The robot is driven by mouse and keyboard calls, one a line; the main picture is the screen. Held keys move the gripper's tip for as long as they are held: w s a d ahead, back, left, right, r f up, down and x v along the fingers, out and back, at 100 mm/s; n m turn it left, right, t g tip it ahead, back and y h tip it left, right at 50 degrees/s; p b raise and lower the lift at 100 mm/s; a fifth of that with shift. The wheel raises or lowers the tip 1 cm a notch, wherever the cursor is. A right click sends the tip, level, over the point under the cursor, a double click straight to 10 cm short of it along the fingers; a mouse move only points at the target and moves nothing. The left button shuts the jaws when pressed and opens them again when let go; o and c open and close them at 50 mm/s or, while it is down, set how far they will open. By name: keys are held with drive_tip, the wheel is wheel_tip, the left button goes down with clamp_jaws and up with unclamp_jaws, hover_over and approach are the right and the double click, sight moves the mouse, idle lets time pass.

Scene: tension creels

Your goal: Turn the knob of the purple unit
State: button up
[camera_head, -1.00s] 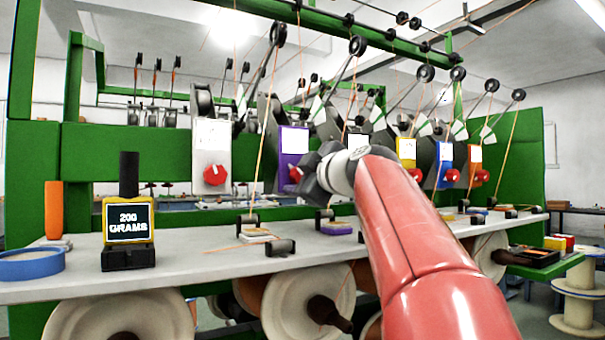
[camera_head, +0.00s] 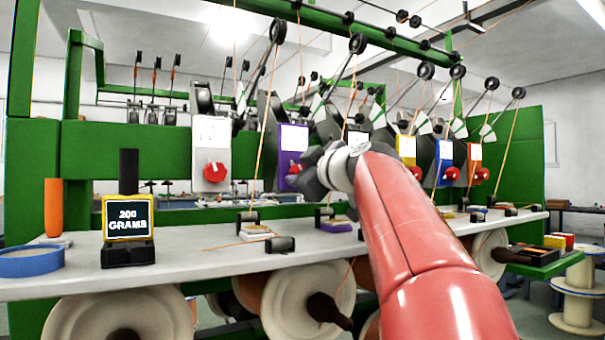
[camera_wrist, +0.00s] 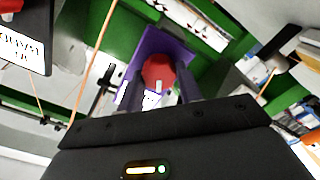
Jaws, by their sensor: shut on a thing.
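The purple unit (camera_head: 289,183) is mounted on the green frame, right of a white-faced unit, with a white label on its upper face. In the wrist view the purple unit (camera_wrist: 180,45) carries a red round knob (camera_wrist: 158,70) with a pale mark. My gripper (camera_wrist: 160,88) reaches the knob, one finger on each side, shut on it. In the head view my gripper (camera_head: 316,172) is beside the purple unit's lower face and hides part of it; only a sliver of its red knob shows.
A white unit with a red knob (camera_head: 215,172) stands to the left. Yellow, blue and orange units stand to the right. A white shelf (camera_head: 190,250) below carries a 200 grams gauge (camera_head: 128,222) and a blue ring-shaped dish (camera_head: 30,261). Threads run up near the units.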

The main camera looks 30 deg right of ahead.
drive_tip(key=m, duration=1)
drive_tip(key=shift+d+m, duration=0.2)
drive_tip(key=shift+m, duration=0.2)
idle(0.4)
drive_tip(key=o, duration=1)
drive_tip(key=s+b, duration=0.1)
drive_tip(key=s, duration=0.6)
drive_tip(key=shift+s+d, duration=0.15)
drive_tip(key=shift+s, duration=0.25)
